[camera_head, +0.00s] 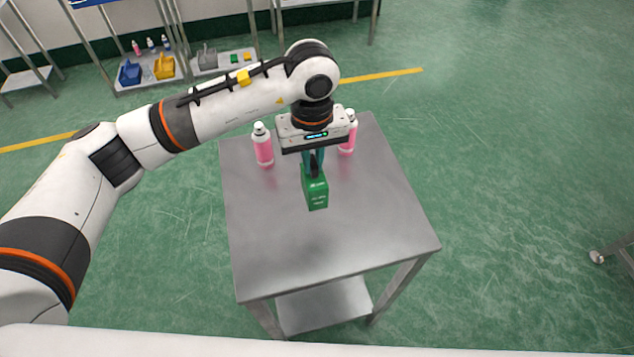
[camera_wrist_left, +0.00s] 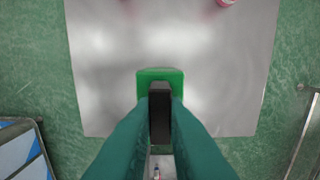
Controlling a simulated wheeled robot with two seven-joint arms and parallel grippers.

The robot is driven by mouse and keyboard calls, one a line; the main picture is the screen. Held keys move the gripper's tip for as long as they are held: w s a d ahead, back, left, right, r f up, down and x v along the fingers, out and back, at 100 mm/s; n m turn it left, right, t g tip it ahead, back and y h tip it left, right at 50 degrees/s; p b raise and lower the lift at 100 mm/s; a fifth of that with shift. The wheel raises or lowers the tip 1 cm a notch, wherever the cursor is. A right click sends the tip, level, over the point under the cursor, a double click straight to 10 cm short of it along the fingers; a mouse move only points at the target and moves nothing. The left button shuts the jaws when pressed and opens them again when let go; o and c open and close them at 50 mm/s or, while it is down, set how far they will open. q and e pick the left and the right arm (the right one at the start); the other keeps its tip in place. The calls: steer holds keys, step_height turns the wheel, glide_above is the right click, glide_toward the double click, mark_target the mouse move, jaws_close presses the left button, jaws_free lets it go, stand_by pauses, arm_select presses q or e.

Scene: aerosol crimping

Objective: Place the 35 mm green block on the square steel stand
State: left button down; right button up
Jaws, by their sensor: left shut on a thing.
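The green block (camera_head: 315,190) has small white markings and hangs upright in my left gripper (camera_head: 313,165). The gripper is shut on its upper part, with the arm coming in from the left. The block also shows in the left wrist view (camera_wrist_left: 160,76), between the teal fingers (camera_wrist_left: 160,112). The square steel stand (camera_head: 330,245) is a grey table with a lower shelf. The block is over the middle of its top; a soft dark shadow lies in front of it, and it seems to be a little above the surface. My right gripper is not in view.
Two pink bottles with white caps stand at the back of the stand, one left (camera_head: 263,146) and one right (camera_head: 348,132) of my gripper. The front half of the top is clear. A rack with a blue bin (camera_head: 130,73) and a yellow bin (camera_head: 164,67) is far behind.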

mark_target(312, 178)
arm_select(q)
steer(key=f+p, duration=0.1)
steer(key=f, duration=0.3)
steer(key=shift+a+f+p, duration=0.2)
steer(key=shift+p, duration=0.15)
steer(key=shift+f, duration=0.6)
step_height(312, 178, down, 3)
steer(key=shift+f+p, duration=0.1)
steer(key=shift+p, duration=0.75)
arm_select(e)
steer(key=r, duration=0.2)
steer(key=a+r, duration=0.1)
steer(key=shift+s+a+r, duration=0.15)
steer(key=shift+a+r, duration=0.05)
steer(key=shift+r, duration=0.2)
arm_select(q)
steer(key=shift+f+b, duration=0.2)
steer(key=shift+b, duration=0.15)
steer(key=c, duration=1.5)
jaws_free()
steer(key=shift+o, duration=0.2)
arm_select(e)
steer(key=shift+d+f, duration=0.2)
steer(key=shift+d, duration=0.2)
arm_select(q)
steer(key=shift+r, duration=0.15)
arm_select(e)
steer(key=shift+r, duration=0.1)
